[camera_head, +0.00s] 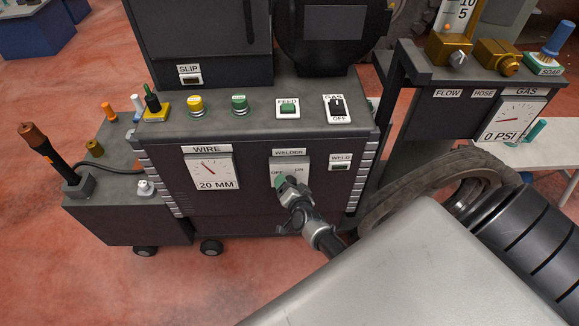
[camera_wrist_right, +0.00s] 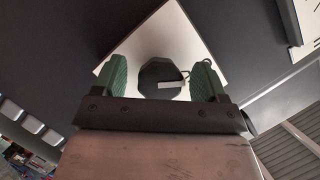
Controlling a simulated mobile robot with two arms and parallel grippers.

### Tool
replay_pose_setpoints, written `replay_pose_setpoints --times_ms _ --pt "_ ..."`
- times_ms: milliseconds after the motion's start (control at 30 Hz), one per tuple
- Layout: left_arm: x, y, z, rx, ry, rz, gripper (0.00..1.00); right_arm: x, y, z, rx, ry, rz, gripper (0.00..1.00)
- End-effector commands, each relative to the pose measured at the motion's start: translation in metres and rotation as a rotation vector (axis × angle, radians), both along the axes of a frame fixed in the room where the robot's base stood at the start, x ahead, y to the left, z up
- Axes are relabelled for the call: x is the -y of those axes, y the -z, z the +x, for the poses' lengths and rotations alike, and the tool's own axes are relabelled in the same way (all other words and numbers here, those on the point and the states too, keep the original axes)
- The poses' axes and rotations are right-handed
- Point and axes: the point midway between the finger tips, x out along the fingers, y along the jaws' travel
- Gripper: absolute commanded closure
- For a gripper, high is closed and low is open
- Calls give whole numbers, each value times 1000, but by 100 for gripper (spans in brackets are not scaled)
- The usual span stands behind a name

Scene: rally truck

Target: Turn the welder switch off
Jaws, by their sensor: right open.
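The welder switch plate (camera_head: 290,165) is a pale plate on the front of the dark machine, under the label WELDER. OFF is printed at its left and ON at its right. In the head view my right gripper (camera_head: 282,184) is right in front of the plate and hides the knob. In the right wrist view the black round knob (camera_wrist_right: 160,72) with a white pointer bar lies between the two green finger pads. The pads are open, with gaps on both sides of the knob. I cannot tell which label the pointer faces. My left gripper is out of view.
A wire gauge (camera_head: 211,170) is left of the plate and the weld indicator (camera_head: 341,165) is right of it. Coloured buttons and a gas switch (camera_head: 338,108) sit on the top above. A tyre (camera_head: 440,185) stands at the right. Open red floor lies at left.

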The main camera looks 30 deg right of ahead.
Motion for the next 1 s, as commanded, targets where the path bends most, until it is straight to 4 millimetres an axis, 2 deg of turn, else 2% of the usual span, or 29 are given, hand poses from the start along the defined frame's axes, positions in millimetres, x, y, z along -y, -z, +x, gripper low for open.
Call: replay_pose_setpoints --times_ms 133,267,700,800,1000 --pt "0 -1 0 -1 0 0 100 0 -1 -1 1 1 1 27" --pt "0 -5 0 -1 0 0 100 -3 -5 -13 0 1 2 27" --pt "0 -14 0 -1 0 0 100 -24 -25 -87 -2 -1 1 27" --pt "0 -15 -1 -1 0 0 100 -26 -28 -95 -1 0 0 27" --pt "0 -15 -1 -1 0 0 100 -28 -30 -100 0 0 0 27"
